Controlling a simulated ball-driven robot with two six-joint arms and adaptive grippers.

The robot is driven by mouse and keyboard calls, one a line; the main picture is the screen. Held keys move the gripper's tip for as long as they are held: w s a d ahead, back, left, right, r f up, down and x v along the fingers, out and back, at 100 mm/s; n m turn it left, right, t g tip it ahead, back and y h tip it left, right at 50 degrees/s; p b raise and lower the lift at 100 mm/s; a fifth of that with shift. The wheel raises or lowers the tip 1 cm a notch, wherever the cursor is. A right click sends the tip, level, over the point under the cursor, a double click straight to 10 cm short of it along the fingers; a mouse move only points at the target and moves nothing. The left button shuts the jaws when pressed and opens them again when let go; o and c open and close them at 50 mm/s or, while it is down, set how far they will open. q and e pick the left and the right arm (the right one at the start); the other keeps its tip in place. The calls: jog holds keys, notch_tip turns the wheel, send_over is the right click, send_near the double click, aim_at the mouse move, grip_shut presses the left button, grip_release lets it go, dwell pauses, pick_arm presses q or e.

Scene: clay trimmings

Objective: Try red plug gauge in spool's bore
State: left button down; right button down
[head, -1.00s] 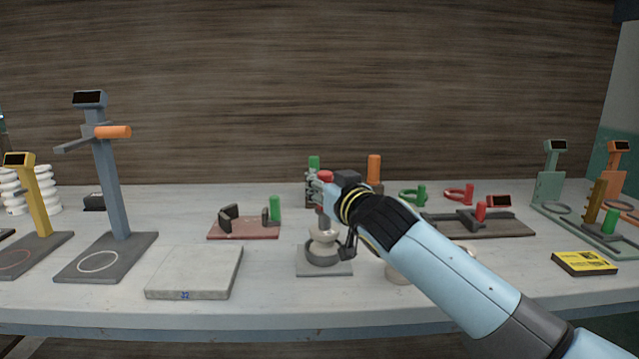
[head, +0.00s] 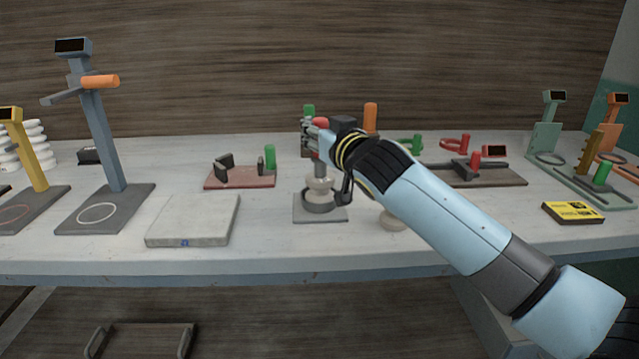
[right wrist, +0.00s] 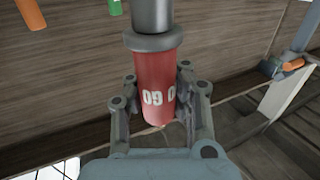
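My right gripper (head: 318,138) is shut on the red plug gauge (head: 320,122), over the middle of the bench. In the right wrist view, the fingers (right wrist: 160,100) hold the gauge's red, numbered handle (right wrist: 156,85) from both sides, and its grey collar and pin stick out beyond them. The pale spool (head: 320,188) stands upright in a dark ring holder on a grey plate (head: 320,213), directly below the gauge. The gauge's grey end points down at the spool's top. I cannot tell whether its tip is inside the bore. My left gripper is not in view.
A pale flat slab (head: 193,220) lies left of the spool. A red-brown stand (head: 240,178) with a green gauge is behind-left. Another pale round piece (head: 394,219) is partly behind my right arm. A yellow-black box (head: 573,212) lies at the right.

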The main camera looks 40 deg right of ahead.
notch_tip(320, 180, up, 5)
jog(key=p, duration=0.3)
jog(key=shift+f, duration=0.15)
jog(key=shift+f, duration=0.15)
dwell(0.3)
